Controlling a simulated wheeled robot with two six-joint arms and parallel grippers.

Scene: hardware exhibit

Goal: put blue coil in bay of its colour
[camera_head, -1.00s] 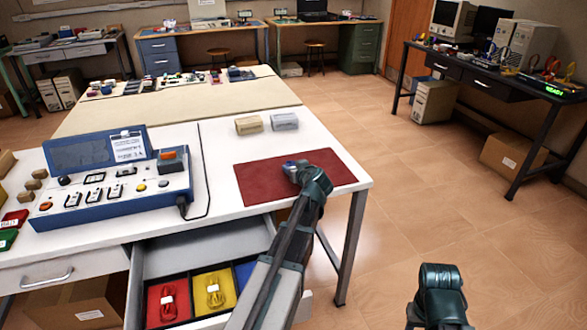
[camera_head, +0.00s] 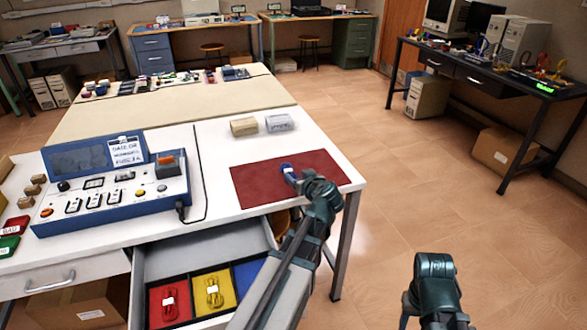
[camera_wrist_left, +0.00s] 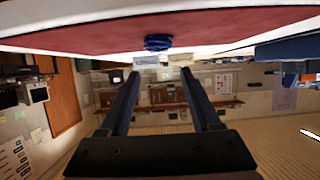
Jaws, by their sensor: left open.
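The blue coil (camera_head: 286,167) lies on the red mat (camera_head: 262,184) near the front right of the white table. It also shows in the left wrist view (camera_wrist_left: 158,43). My left gripper (camera_head: 294,178) is low over the mat, close to the coil. Its two fingers (camera_wrist_left: 160,74) are apart with nothing between them, and the coil appears beyond their tips. The open drawer below has a red bay (camera_head: 157,308) with a red coil, a yellow bay (camera_head: 228,286) with a yellow coil, and a blue bay (camera_head: 248,272) partly hidden by my left arm.
A blue control console (camera_head: 110,205) stands on the table left of the mat. A tan block (camera_head: 243,127) and a grey block (camera_head: 279,123) sit behind the mat. The drawer wall (camera_head: 205,250) sticks out below the table edge. Floor to the right is open.

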